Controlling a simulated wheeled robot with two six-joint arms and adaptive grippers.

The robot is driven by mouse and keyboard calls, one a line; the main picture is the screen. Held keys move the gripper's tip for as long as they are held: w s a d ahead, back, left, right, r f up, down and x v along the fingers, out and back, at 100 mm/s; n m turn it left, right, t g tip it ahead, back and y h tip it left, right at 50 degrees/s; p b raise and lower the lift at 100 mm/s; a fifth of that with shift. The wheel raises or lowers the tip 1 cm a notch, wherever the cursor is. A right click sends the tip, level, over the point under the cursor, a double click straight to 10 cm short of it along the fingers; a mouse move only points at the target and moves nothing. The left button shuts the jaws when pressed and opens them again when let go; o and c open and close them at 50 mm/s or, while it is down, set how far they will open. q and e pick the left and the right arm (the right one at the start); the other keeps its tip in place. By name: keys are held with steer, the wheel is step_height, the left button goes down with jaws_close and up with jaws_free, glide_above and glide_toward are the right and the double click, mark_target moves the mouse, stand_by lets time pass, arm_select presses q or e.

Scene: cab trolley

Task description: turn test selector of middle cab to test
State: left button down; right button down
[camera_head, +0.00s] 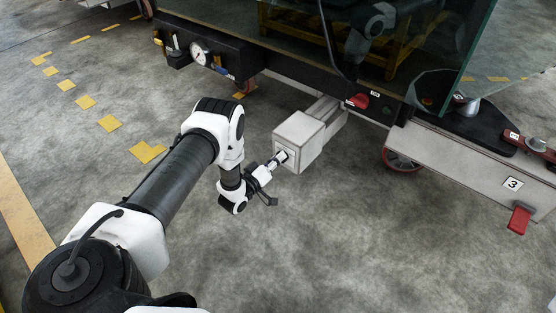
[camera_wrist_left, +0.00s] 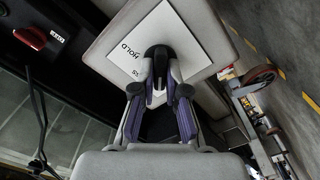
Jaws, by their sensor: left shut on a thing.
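The test selector is a dark knob (camera_wrist_left: 158,54) on a white plate (camera_wrist_left: 190,42) on the end face of a light grey box (camera_head: 303,138) under the cab (camera_head: 400,45). The plate shows the word HOLD; other lettering beside it is partly hidden by the gripper. My left gripper (camera_head: 279,160) reaches the box face from the left. In the left wrist view its two fingers (camera_wrist_left: 160,85) are shut on the knob. The fingers hide part of the knob, so I cannot tell its exact setting. My right gripper is not in view.
A red knob (camera_head: 358,101) sits on the dark cab beam to the right of the box. A pressure gauge (camera_head: 200,53) is at the beam's left. A grey beam with a number 3 plate (camera_head: 512,184) and a red handle (camera_head: 520,219) stand at right. The floor in front is clear.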

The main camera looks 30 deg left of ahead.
arm_select(q)
steer(key=shift+n+b, duration=0.3)
steer(key=shift+n, duration=1)
steer(key=c, duration=1.2)
jaws_free()
steer(key=s+a, duration=0.1)
steer(key=s, duration=1.1)
